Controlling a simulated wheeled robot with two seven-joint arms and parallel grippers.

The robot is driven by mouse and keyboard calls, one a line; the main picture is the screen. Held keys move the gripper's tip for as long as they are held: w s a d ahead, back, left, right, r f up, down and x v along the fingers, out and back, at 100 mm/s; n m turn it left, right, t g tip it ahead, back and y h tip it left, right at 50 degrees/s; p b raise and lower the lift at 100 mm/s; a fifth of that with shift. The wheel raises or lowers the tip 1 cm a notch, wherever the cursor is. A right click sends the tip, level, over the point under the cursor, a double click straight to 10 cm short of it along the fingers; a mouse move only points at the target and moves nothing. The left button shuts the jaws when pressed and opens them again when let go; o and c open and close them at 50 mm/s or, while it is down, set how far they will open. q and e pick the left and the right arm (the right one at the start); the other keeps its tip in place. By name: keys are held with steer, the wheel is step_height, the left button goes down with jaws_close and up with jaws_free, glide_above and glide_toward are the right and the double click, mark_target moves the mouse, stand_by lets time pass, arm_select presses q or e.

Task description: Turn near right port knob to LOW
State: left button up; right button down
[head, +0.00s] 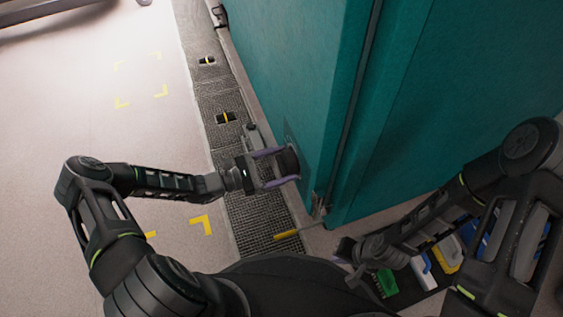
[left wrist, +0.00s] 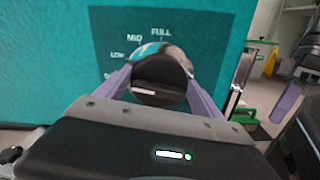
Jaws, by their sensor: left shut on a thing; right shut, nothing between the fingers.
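The port knob (head: 290,160) is a dark round knob low on the teal chamber wall. In the left wrist view the knob (left wrist: 160,82) sits on a dial plate (left wrist: 113,48) with the labels MID and FULL above it and LOW to its upper left. Another label below LOW is mostly hidden by a finger. My left gripper (head: 286,168) has its purple fingers on either side of the knob and is shut on it. I cannot tell which label the knob points to. My right gripper (head: 344,250) is shut and empty, low near the chamber's base, apart from the knob.
A dark floor grating (head: 255,215) runs along the chamber's foot. A tray with a green block (head: 387,283), a blue and white item (head: 422,270) and a yellow item (head: 447,255) is at the lower right, beneath my right arm. The pale floor (head: 80,110) at left is clear.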

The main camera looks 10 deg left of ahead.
arm_select(q)
steer(key=shift+s+m+p, duration=0.1)
steer(key=shift+m+p, duration=0.5)
steer(key=shift+m, duration=1.3)
steer(key=o, duration=1.1)
steer(key=p+v, duration=0.1)
steer(key=v, duration=0.6)
steer(key=shift+s+a+p, duration=0.25)
steer(key=shift+a+p, duration=0.1)
steer(key=shift+p, duration=0.05)
